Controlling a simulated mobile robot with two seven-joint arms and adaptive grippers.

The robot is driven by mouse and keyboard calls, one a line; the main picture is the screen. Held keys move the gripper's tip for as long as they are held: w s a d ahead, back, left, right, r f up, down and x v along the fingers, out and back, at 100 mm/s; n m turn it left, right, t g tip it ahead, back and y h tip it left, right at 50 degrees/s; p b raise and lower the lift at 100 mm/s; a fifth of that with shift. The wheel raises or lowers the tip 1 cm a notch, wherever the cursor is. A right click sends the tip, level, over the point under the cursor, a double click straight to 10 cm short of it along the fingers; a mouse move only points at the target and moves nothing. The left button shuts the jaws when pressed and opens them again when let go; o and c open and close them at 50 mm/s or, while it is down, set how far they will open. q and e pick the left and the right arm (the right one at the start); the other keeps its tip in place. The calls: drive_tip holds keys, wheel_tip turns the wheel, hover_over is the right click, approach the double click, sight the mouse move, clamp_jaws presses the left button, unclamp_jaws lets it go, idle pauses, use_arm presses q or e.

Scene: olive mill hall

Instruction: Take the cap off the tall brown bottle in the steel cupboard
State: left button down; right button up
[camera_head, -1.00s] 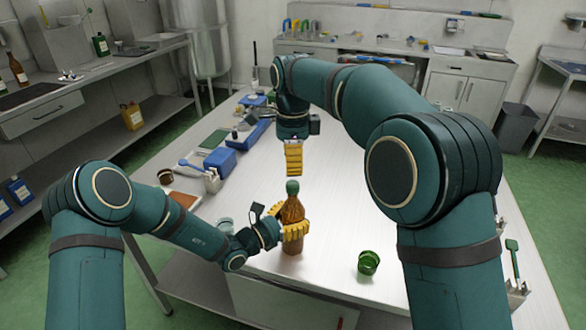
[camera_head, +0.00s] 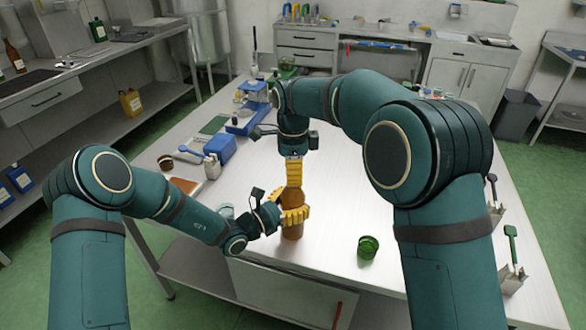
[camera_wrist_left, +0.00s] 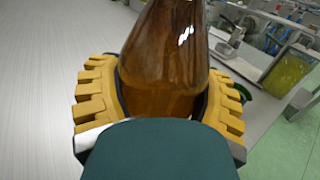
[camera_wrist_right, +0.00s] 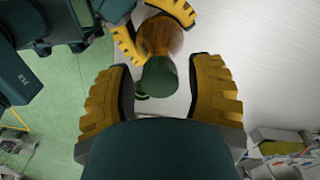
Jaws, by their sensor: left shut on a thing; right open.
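The tall brown bottle (camera_head: 293,229) stands upright on the steel table near its front edge. My left gripper (camera_head: 295,215) is shut around its body; the left wrist view shows the brown glass (camera_wrist_left: 165,65) between both yellow fingers (camera_wrist_left: 160,100). My right gripper (camera_head: 293,172) points down right above the bottle and hides its top in the head view. In the right wrist view the green cap (camera_wrist_right: 158,78) sits on the bottle (camera_wrist_right: 160,38), between and just beyond the open fingers (camera_wrist_right: 160,95). I cannot tell whether a finger touches it.
A green glass cup (camera_head: 368,247) stands right of the bottle. The steel table (camera_head: 345,195) is clear between bottle and cup.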

clamp_jaws()
